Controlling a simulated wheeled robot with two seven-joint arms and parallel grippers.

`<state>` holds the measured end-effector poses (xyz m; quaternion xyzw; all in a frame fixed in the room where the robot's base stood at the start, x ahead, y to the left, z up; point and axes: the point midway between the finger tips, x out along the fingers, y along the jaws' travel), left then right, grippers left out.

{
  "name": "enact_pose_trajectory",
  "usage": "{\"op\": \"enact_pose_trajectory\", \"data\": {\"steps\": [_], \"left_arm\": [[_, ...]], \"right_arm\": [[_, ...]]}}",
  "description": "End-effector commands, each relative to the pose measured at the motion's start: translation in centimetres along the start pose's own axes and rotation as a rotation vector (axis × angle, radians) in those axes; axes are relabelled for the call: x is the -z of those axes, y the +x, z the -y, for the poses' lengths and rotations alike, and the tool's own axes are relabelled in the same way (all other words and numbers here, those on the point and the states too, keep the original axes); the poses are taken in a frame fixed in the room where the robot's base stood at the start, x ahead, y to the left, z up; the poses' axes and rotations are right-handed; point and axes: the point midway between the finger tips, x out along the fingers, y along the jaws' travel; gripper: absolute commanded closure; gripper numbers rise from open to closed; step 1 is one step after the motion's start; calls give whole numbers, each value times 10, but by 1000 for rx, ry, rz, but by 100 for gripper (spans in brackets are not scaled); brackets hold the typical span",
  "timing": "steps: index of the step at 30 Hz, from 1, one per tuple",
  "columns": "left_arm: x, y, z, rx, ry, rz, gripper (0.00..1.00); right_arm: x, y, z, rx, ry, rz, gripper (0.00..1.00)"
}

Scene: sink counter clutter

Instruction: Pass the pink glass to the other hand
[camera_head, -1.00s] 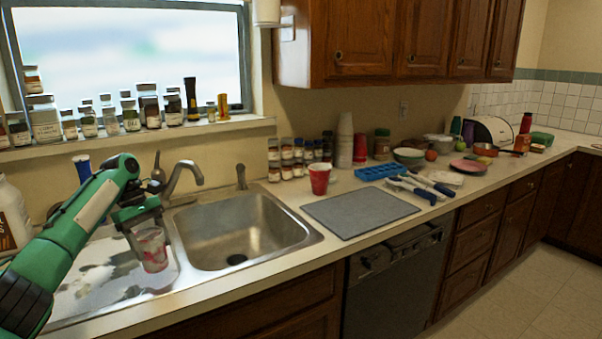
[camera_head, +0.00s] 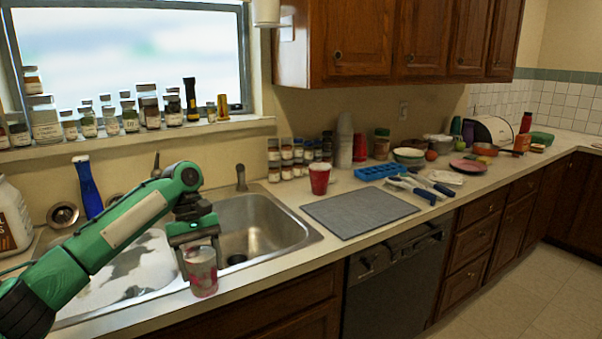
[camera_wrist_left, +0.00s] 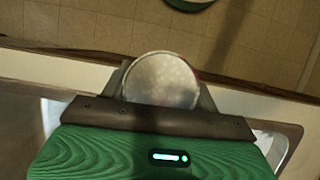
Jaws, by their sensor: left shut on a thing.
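The pink glass (camera_head: 203,279) is a small clear tumbler with pink-red patches. My left gripper (camera_head: 200,262) is shut on it near its upper part and holds it upright, in front of the sink's front edge in the head view. In the left wrist view, the round end of the glass (camera_wrist_left: 162,80) shows between the fingers, and the rest of it is hidden. My right gripper is not in view.
The steel sink (camera_head: 262,212) lies behind the glass. A red cup (camera_head: 319,179) and a grey mat (camera_head: 360,211) are to the right on the counter.

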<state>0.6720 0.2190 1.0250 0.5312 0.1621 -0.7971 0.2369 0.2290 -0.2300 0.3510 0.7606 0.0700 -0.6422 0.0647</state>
Motion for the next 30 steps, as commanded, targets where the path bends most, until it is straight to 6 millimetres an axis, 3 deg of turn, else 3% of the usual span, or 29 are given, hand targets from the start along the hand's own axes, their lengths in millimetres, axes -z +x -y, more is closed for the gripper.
{"op": "enact_pose_trajectory", "data": {"steps": [1, 8, 15, 25, 30], "left_arm": [[-11, 19, 0, 25, 55, 2, 71], [-52, 97, 19, 115, 265, -2, 71], [-84, 169, 62, 180, 427, -2, 71], [-110, 222, 115, 226, 545, -3, 71], [-116, 202, 111, 223, 541, -5, 71]], "right_arm": [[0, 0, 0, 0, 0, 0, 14], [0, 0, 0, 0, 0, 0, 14], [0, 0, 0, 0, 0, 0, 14], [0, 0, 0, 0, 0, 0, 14], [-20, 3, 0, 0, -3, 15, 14]]}}
